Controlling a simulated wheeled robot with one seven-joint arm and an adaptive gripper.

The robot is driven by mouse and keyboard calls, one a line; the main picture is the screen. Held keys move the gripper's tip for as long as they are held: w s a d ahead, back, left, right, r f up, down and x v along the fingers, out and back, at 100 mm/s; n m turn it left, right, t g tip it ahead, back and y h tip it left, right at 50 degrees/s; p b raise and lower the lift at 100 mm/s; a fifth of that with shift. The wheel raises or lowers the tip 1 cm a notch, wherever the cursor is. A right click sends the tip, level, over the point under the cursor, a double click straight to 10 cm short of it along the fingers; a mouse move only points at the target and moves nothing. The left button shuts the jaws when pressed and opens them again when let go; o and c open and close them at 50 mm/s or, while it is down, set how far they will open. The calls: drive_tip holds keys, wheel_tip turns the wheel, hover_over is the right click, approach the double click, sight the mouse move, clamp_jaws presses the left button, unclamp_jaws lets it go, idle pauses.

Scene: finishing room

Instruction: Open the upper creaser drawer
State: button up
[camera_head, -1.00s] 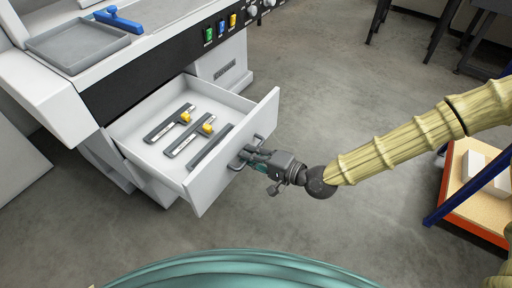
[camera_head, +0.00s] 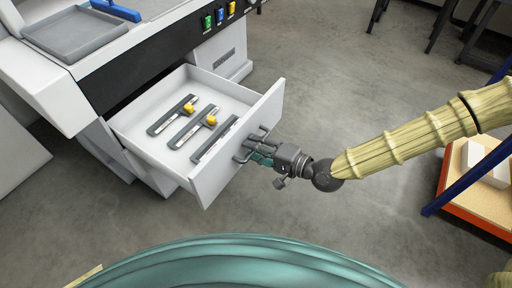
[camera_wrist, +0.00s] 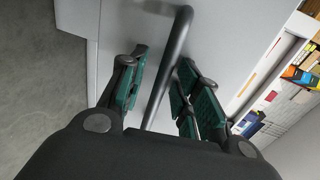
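The upper creaser drawer (camera_head: 205,182) is a white drawer, pulled well out of the machine, with its inside showing. Its dark bar handle (camera_head: 240,158) is on the front face and crosses the middle of the wrist view (camera_wrist: 170,65). My gripper (camera_head: 258,148) is at the handle. In the wrist view its green-padded fingers (camera_wrist: 163,88) stand apart on either side of the bar, with visible gaps between pads and bar. Whether any part of a finger touches the bar is hard to tell.
Several dark bars, two with yellow knobs (camera_head: 210,121), lie in the drawer. The machine's grey tray (camera_head: 75,35) and colored switches (camera_head: 220,14) are above. An orange-edged shelf with a blue post (camera_head: 465,172) stands at right. Open floor (camera_head: 350,90) lies between.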

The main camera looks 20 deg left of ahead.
drive_tip(key=shift+d, duration=0.1)
drive_tip(key=v, duration=1.1)
drive_tip(key=shift+s+d, duration=0.15)
drive_tip(key=shift+d, duration=0.2)
drive_tip(key=shift+r, duration=0.1)
drive_tip(key=s+d+f+g+h, duration=0.1)
drive_tip(key=s+d+f+h, duration=0.25)
drive_tip(key=f, duration=0.35)
drive_tip(key=s+d+f+g+h, duration=0.1)
drive_tip(key=s+d+f+h, duration=0.15)
drive_tip(key=s+f, duration=0.35)
drive_tip(key=s+d+f+g+h, duration=0.1)
drive_tip(key=s+d+f+h, duration=0.15)
drive_tip(key=f, duration=0.65)
drive_tip(key=s+d+f+n+g+h, duration=0.1)
drive_tip(key=s+d+f, duration=0.1)
drive_tip(key=s+d, duration=0.15)
drive_tip(key=s+d+f+n+h, duration=0.1)
drive_tip(key=s+d+f+h, duration=0.1)
drive_tip(key=d, duration=0.3)
drive_tip(key=s+d+f+n+h, duration=0.1)
drive_tip(key=d+h, duration=0.1)
drive_tip(key=d, duration=0.3)
drive_tip(key=s+d+f+h, duration=0.1)
drive_tip(key=s+d+h, duration=0.1)
drive_tip(key=d, duration=0.2)
wheel_tip(320, 180, up, 18)
drive_tip(key=p, duration=1.8)
drive_tip(key=shift+g, duration=0.3)
